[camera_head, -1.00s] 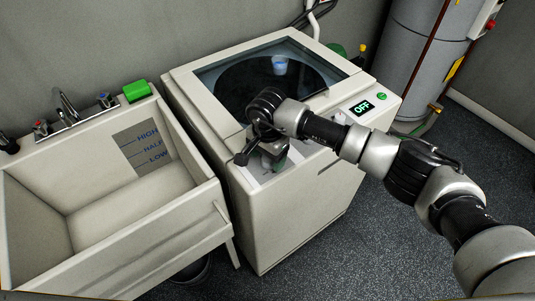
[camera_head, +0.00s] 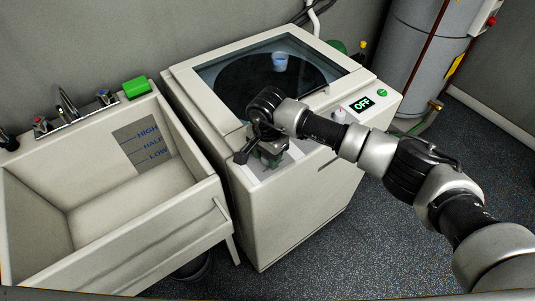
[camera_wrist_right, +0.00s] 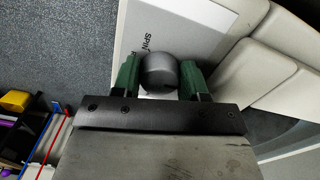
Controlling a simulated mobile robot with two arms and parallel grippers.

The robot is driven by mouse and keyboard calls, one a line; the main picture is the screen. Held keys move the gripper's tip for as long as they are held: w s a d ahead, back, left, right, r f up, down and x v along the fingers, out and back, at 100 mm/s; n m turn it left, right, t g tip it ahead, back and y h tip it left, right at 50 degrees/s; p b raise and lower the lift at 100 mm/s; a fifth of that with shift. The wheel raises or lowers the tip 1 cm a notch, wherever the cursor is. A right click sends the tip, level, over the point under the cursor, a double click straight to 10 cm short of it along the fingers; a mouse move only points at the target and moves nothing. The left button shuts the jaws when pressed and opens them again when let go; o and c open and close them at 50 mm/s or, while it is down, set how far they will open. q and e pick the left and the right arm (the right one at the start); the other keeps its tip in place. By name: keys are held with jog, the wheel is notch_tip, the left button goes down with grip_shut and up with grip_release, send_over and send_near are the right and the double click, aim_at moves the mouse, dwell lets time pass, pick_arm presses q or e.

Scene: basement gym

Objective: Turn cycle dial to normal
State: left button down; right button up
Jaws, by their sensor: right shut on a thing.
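The washing machine (camera_head: 275,225) is a cream top-loader with a dark glass lid. My right gripper (camera_head: 270,158) is over the left part of its front control panel, pointing down. In the right wrist view, the grey round cycle dial (camera_wrist_right: 159,72) sits between the green fingers of my gripper (camera_wrist_right: 160,82), which is shut on it. Beside it, the white label (camera_wrist_right: 170,30) shows the word SPIN and part of another word. The dial's pointer and its setting cannot be made out. In the head view my gripper hides the dial. My left gripper is not in view.
A display reading OFF (camera_head: 362,103) and a green button (camera_head: 382,93) are at the panel's right. A utility sink (camera_head: 120,215) stands close on the left, with a green block (camera_head: 136,87) on its rim. A grey tank (camera_head: 425,55) stands at the back right.

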jog(key=shift+f+m+b, duration=0.15)
jog(key=shift+m+b, duration=0.25)
jog(key=shift+b, duration=0.15)
jog(key=m+b, duration=0.6)
jog(key=shift+w+a, duration=0.1)
jog(key=shift+w, duration=0.05)
jog(key=shift+m+b, duration=0.8)
jog(key=shift+m, duration=0.1)
jog(key=m+b, duration=0.3)
jog(key=m, duration=0.1)
jog(key=shift+w+m, duration=0.15)
jog(key=shift+m, duration=0.15)
jog(key=m+b, duration=0.2)
jog(key=m, duration=0.2)
jog(key=shift+b, duration=0.35)
jog(key=shift+r, duration=0.2)
jog(key=o, duration=0.9)
jog(key=shift+o, duration=0.2)
